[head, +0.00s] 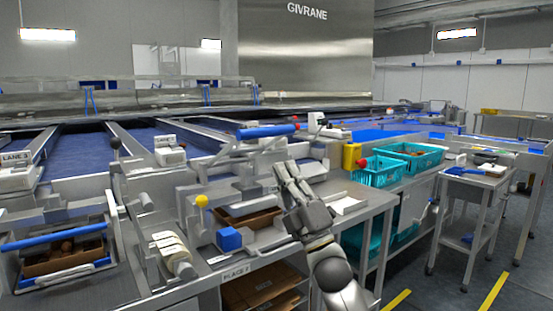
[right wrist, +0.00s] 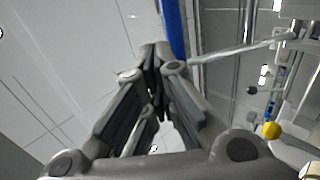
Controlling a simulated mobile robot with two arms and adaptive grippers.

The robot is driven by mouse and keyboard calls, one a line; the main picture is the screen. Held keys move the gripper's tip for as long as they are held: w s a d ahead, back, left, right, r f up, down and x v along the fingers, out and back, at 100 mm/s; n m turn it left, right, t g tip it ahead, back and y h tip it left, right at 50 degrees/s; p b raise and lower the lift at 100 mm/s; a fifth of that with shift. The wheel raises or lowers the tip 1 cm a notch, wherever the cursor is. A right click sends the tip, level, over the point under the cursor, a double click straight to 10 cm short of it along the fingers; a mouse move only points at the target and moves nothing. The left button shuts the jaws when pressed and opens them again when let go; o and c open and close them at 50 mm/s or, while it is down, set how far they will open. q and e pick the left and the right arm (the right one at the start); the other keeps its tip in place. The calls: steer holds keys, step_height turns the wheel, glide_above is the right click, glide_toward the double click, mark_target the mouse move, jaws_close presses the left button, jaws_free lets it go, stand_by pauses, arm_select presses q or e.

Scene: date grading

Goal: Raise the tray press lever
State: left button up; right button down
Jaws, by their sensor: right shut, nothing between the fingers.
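A tray press with a blue bar (head: 268,131) stands at the place in front of me. The bar is up, well above a brown tray (head: 262,219); it appears to be the press lever. A blue bar also shows in the right wrist view (right wrist: 174,28), just beyond the fingertips. My right gripper (head: 288,176) is shut and empty, in front of the press, lower than the bar in the head view. Its fingers also show closed in the right wrist view (right wrist: 153,62). I cannot tell whether they touch the bar. My left gripper is out of view.
A yellow knob (head: 201,201) and a blue block (head: 229,239) are left of my gripper. Another press with a lowered blue bar (head: 55,237) stands at far left. Teal crates (head: 378,174) and a wheeled cart (head: 474,181) are to the right.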

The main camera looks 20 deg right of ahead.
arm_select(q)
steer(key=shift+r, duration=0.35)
arm_select(e)
steer(key=v, duration=0.5)
steer(key=shift+s+d+r, duration=0.1)
steer(key=shift+s+d, duration=0.15)
steer(key=shift+s, duration=0.25)
